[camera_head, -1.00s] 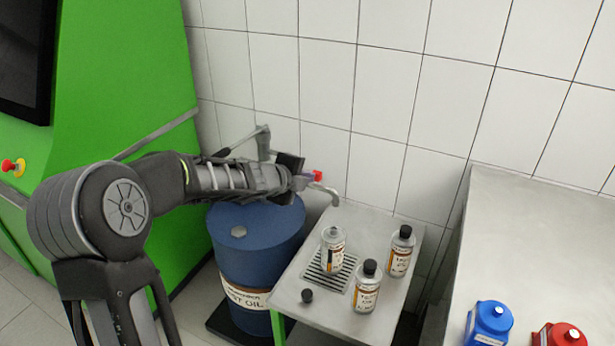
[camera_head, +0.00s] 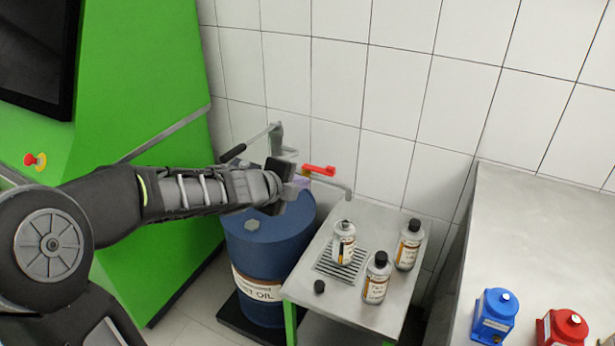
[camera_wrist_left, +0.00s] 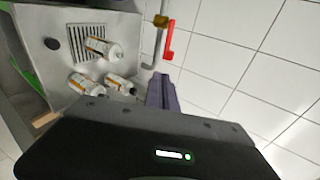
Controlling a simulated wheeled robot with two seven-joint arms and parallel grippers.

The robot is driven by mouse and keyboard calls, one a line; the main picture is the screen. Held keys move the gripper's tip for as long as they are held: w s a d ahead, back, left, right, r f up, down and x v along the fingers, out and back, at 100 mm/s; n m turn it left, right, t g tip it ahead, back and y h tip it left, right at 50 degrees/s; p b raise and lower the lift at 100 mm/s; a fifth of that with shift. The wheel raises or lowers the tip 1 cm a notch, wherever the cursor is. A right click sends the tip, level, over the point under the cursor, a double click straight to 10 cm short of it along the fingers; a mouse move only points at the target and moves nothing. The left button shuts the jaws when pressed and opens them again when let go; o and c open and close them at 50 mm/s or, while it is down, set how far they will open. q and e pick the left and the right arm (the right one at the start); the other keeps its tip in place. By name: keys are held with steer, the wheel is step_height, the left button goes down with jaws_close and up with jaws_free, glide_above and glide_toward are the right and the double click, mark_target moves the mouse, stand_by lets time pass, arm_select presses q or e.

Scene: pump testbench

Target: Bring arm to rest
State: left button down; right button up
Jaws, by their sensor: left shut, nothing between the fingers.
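My left arm comes in from the left in the head view and reaches over the blue oil drum (camera_head: 262,250). My left gripper (camera_head: 302,186) is at its end, beside the tap with the red lever (camera_head: 318,170). In the left wrist view the gripper's fingers (camera_wrist_left: 162,92) are together with nothing between them. The red lever (camera_wrist_left: 169,40) and its bent spout show just beyond the fingertips; I cannot tell whether they touch. My right gripper is not in view.
A small metal table (camera_head: 378,218) holds a drain grate, several bottles and a black cap (camera_head: 319,286). An uncapped bottle (camera_head: 343,243) stands on the grate. A steel bench (camera_head: 530,230) at right carries blue (camera_head: 494,314) and red (camera_head: 562,328) items. A green machine (camera_head: 140,90) stands left.

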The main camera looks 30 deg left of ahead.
arm_select(q)
steer(key=shift+s+r, duration=0.15)
steer(key=shift+s, duration=0.2)
stand_by(0.3)
steer(key=s+d+f+n+g+h, duration=0.1)
steer(key=s+d+f+n, duration=0.1)
steer(key=d+f+n, duration=0.4)
steer(key=s+d+f+n+g, duration=0.2)
steer(key=f+n, duration=0.3)
steer(key=f, duration=0.3)
steer(key=s+d+f+n+g+h, duration=0.1)
steer(key=s+d+f+n, duration=0.1)
steer(key=d+f+n, duration=0.4)
steer(key=s+d+f+n+g, duration=0.2)
steer(key=s+d+f, duration=0.3)
steer(key=s+f, duration=0.5)
steer(key=s+d+f+n+g+h, duration=0.1)
steer(key=s+d+f+g, duration=0.4)
steer(key=s+f, duration=0.5)
steer(key=s+d+n, duration=0.1)
steer(key=s, duration=0.3)
steer(key=shift+f, duration=0.2)
